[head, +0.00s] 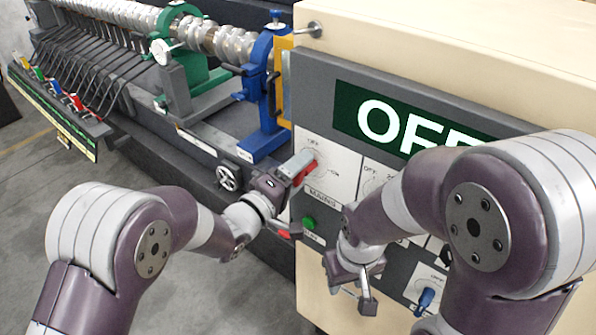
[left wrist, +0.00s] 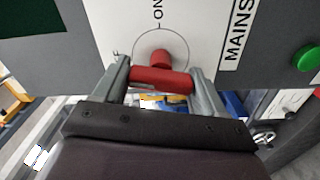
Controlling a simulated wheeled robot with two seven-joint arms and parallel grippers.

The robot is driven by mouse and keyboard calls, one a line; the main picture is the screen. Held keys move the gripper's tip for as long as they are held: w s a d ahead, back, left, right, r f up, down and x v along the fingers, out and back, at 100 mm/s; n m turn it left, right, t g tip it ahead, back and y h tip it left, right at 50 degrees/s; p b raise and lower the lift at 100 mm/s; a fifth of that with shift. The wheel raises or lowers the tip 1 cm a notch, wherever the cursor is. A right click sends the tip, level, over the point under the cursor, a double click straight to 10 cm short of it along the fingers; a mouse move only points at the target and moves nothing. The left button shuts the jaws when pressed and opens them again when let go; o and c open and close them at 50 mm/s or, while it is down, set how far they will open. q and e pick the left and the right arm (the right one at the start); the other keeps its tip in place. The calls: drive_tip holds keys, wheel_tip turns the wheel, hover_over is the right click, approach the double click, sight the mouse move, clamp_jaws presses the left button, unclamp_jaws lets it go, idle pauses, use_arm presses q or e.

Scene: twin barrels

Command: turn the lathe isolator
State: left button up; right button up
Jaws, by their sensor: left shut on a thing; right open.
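The lathe isolator's red handle (head: 306,172) sits on a white plate labelled MAINS (head: 324,187), on the front of the cream cabinet. My left gripper (head: 297,168) is at this handle. In the left wrist view the red handle (left wrist: 160,79) lies between the two grey fingers, which are shut on it. ON is marked on the plate above it in that view. The handle's exact angle is hard to tell. My right gripper (head: 352,287) is open and empty, low in front of the cabinet.
A dark display (head: 400,125) on the cabinet shows large letters reading OFF, partly hidden by my right arm. A green button (head: 308,223) sits below the isolator. A blue switch (head: 427,298) is lower right. The lathe with its blue rest (head: 262,100) stands behind left.

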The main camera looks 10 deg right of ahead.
use_arm(q)
drive_tip(key=shift+f+n, duration=0.25)
drive_tip(key=shift+n, duration=0.95)
drive_tip(key=o, duration=1)
drive_tip(key=shift+c, duration=0.2)
drive_tip(key=shift+a+r, duration=0.1)
drive_tip(key=shift+s, duration=0.1)
drive_tip(key=b+v, duration=0.4)
drive_tip(key=v, duration=0.8)
drive_tip(key=shift+s+a, duration=0.25)
